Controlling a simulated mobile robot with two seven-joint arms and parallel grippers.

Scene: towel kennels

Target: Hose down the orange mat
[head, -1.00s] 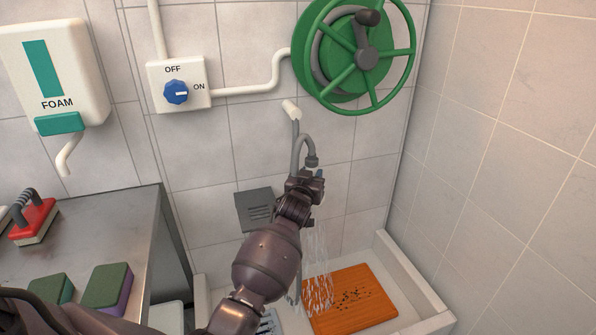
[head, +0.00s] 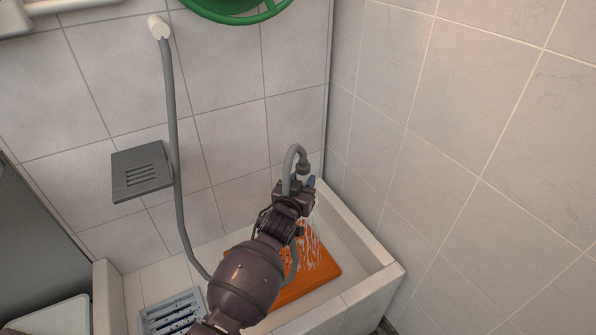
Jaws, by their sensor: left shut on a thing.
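The orange mat (head: 322,275) lies flat in the white basin (head: 372,290). My left gripper (head: 305,190) is shut on the spray hose (head: 296,158), whose curved end shows just above the jaws. White streaks of water (head: 312,250) fall from it onto the mat. My left arm hides the mat's left part. My right gripper is not in view.
The grey hose (head: 171,110) hangs from a white wall outlet (head: 158,28) and runs down behind my arm. A grey slotted wall holder (head: 142,172) is left of it. A drain grate (head: 170,312) lies in the basin's left part. A tiled wall stands close on the right.

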